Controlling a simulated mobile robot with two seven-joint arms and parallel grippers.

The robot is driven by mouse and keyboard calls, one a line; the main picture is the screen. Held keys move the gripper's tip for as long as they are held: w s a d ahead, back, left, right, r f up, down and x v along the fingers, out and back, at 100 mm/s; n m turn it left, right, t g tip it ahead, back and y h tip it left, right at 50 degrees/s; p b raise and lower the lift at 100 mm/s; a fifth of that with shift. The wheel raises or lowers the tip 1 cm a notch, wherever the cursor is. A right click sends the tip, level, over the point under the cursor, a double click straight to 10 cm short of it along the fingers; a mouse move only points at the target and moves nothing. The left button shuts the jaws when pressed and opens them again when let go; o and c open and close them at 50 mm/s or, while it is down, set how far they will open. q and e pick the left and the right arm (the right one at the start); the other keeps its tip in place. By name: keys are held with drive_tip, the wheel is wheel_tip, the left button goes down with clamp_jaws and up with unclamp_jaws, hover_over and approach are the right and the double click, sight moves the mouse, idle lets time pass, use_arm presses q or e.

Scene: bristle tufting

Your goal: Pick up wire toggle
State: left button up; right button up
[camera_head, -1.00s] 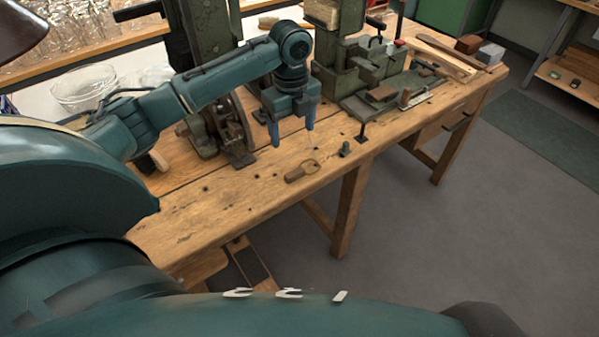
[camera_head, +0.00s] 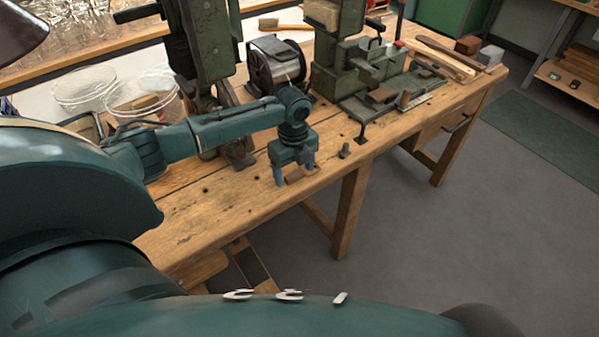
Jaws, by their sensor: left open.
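The wire toggle (camera_head: 296,177), a small brown wooden piece, lies on the workbench (camera_head: 215,215) near its front edge. It is mostly hidden behind my left gripper (camera_head: 294,174), so its loop end does not show clearly. My left gripper points down over the toggle with its blue fingers apart, one at each side of it. The fingertips are low, close to the bench top. I cannot tell whether they touch the toggle. My right gripper is not in view.
A small dark peg (camera_head: 345,151) stands just right of the gripper. A green machine (camera_head: 345,70) stands behind it on the right, and a metal spool (camera_head: 275,65) stands behind the arm. The bench front left is clear.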

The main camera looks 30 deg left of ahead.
use_arm(q)
drive_tip(key=shift+f, duration=0.1)
drive_tip(key=shift+c, duration=0.2)
drive_tip(key=c, duration=1)
